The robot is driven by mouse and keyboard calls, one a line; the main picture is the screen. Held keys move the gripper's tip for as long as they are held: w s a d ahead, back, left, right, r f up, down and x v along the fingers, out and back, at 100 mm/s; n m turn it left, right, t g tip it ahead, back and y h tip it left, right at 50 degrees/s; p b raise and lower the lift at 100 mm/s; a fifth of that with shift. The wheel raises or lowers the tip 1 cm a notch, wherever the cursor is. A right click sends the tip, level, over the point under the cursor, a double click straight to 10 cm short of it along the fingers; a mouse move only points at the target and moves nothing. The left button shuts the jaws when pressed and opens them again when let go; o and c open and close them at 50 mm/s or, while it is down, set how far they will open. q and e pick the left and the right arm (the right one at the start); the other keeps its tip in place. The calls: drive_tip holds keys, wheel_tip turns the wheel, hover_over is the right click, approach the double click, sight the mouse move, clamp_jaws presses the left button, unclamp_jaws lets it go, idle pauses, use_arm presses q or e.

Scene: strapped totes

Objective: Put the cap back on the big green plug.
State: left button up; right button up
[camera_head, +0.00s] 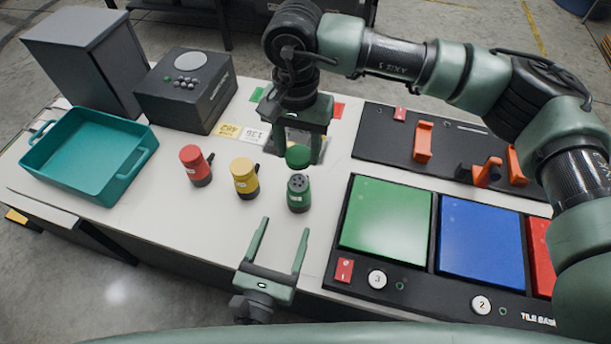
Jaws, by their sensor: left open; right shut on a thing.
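The big green plug (298,196) stands upright on the white table, its top face with dark holes uncovered. A round green cap (298,155) is just above and behind the plug in the picture. My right gripper (300,150) points down and is shut on the green cap. Whether the cap touches the plug is hard to tell; a small gap seems to show between them. My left gripper (282,240) is open and empty, in front of the plug, its two fingers pointing toward the back of the table.
A red plug (196,168) and a yellow plug (244,180) stand left of the green one. A teal tray (120,188) and a dark box (180,100) are further left. At right are a panel with green (386,215) and blue tiles (480,240) and a board with orange handles (423,143).

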sight(300, 188)
use_arm(q)
drive_tip(key=shift+w+d, duration=0.1)
drive_tip(key=shift+w, duration=0.15)
use_arm(e)
drive_tip(key=shift+w, duration=0.3)
use_arm(q)
drive_tip(key=shift+s+a+r, duration=0.2)
drive_tip(key=shift+s+r, duration=0.05)
drive_tip(key=shift+s, duration=0.35)
use_arm(e)
drive_tip(key=shift+s+a+r, duration=0.1)
drive_tip(key=shift+s+r, duration=0.05)
drive_tip(key=shift+s, duration=0.25)
drive_tip(key=shift+s+a+r, duration=0.1)
drive_tip(key=shift+s+r, duration=0.05)
drive_tip(key=shift+s, duration=0.25)
use_arm(q)
drive_tip(key=x, duration=1.2)
drive_tip(key=shift+w, duration=0.2)
use_arm(e)
drive_tip(key=shift+w+d+f, duration=0.1)
drive_tip(key=shift+w, duration=0.2)
use_arm(q)
clamp_jaws()
use_arm(e)
drive_tip(key=shift+f, duration=2.5)
